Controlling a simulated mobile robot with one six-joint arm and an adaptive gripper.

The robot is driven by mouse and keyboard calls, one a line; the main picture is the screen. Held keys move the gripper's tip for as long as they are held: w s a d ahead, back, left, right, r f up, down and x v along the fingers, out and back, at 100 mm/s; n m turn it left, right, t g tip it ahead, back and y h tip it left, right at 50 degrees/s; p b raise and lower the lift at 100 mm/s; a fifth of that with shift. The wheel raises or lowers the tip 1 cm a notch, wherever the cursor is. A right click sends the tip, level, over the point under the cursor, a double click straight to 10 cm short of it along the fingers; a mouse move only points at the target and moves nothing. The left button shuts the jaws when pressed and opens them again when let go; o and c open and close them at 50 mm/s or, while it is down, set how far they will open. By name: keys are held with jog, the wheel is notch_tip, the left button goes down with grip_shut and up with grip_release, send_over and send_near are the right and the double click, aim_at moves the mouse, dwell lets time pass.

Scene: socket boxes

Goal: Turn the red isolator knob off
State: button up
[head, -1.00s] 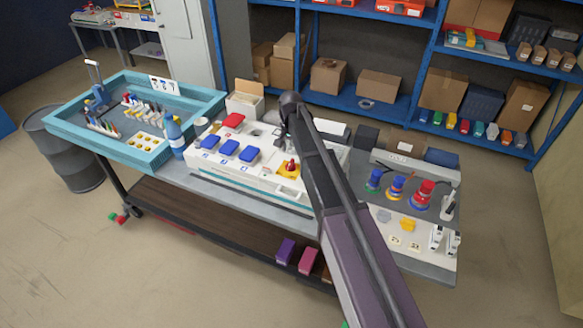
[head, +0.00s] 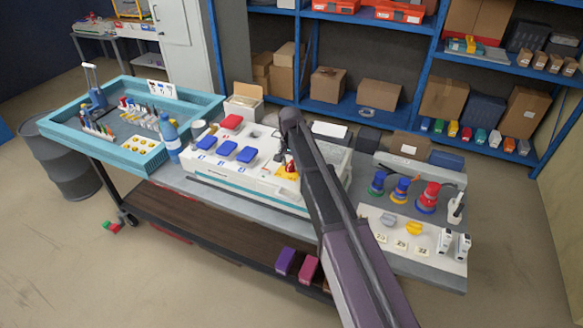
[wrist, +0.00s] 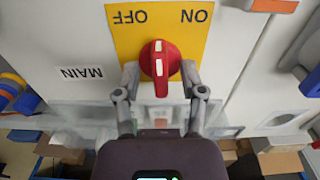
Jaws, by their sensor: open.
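The red isolator knob (wrist: 160,62) sits on a yellow plate (wrist: 124,42) marked OFF and ON, upside down in the wrist view, with OFF left and ON right. The knob's raised bar runs up and down in that picture, with a white mark near its upper end. My gripper (wrist: 159,76) is open, one finger on each side of the bar's lower part. Gaps seem to show between fingers and bar; contact is hard to tell. In the head view the knob (head: 291,167) and plate are partly hidden by my gripper (head: 283,159).
The white panel (head: 230,178) also carries blue covers (head: 227,148) and a red one (head: 232,121). A blue bottle (head: 170,138) and a teal tray (head: 70,128) stand left. Coloured sockets (head: 400,191) stand right. A MAIN label (wrist: 82,73) lies beside the plate.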

jog(key=shift+f, duration=0.15)
grip_shut()
jog(key=shift+d, duration=0.15)
jog(key=shift+n, duration=0.4)
jog(key=n, duration=0.7)
jog(key=shift+n, duration=0.4)
dwell(0.5)
